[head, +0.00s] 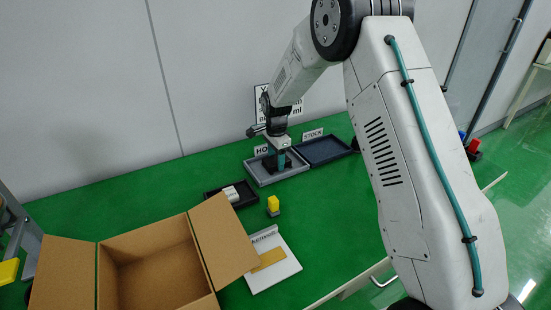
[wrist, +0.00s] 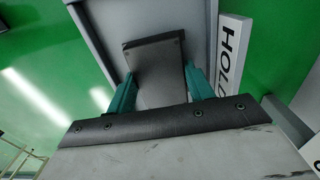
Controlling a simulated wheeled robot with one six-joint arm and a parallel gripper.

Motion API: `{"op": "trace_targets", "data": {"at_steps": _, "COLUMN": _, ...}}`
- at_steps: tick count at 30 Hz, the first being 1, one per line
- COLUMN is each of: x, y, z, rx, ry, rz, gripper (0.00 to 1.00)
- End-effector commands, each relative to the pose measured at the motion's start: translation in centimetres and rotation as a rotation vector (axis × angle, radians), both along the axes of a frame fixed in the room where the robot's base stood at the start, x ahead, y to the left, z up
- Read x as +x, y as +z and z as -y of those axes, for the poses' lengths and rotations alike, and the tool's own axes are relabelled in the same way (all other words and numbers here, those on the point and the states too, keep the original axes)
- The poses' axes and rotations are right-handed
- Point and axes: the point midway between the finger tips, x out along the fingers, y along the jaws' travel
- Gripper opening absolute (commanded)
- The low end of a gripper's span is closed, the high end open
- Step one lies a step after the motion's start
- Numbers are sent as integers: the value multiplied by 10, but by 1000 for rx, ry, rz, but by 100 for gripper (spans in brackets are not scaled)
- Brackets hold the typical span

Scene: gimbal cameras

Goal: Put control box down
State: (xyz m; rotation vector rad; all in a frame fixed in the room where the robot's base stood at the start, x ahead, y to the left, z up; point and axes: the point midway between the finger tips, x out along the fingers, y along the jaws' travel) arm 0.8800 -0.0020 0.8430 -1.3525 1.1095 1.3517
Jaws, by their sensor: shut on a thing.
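My gripper (head: 277,160) reaches down over the grey tray (head: 285,178) beside the HOLD sign (head: 261,150). Its teal fingers are shut on a dark, flat control box (wrist: 158,68), one finger on each side. The grey tray also shows in the wrist view (wrist: 95,32), beneath the control box. In the head view the control box is a small dark shape at the fingers, partly hidden. I cannot tell whether its underside touches the tray floor.
A dark blue tray (head: 325,151) with a STOCK sign (head: 312,134) stands to the right. A black tray (head: 214,201) holding a white item, a yellow-topped piece (head: 273,203), a white clipboard (head: 287,271) and an open carton (head: 150,262) are nearer. Green surface is free at left.

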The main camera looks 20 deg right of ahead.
Motion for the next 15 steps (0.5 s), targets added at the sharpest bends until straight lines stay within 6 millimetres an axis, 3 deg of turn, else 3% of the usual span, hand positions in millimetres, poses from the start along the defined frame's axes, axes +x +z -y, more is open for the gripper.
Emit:
{"op": "trace_targets", "data": {"at_steps": 1, "x": 0, "y": -2, "z": 0, "rx": 0, "ry": 0, "rz": 0, "gripper": 26}}
{"op": "trace_targets", "data": {"at_steps": 2, "x": 0, "y": -2, "z": 0, "rx": 0, "ry": 0, "rz": 0, "gripper": 61}}
{"op": "trace_targets", "data": {"at_steps": 3, "x": 0, "y": -2, "z": 0, "rx": 0, "ry": 0, "rz": 0, "gripper": 72}}
{"op": "trace_targets", "data": {"at_steps": 15, "x": 0, "y": 6, "z": 0, "rx": 0, "ry": 0, "rz": 1, "gripper": 74}}
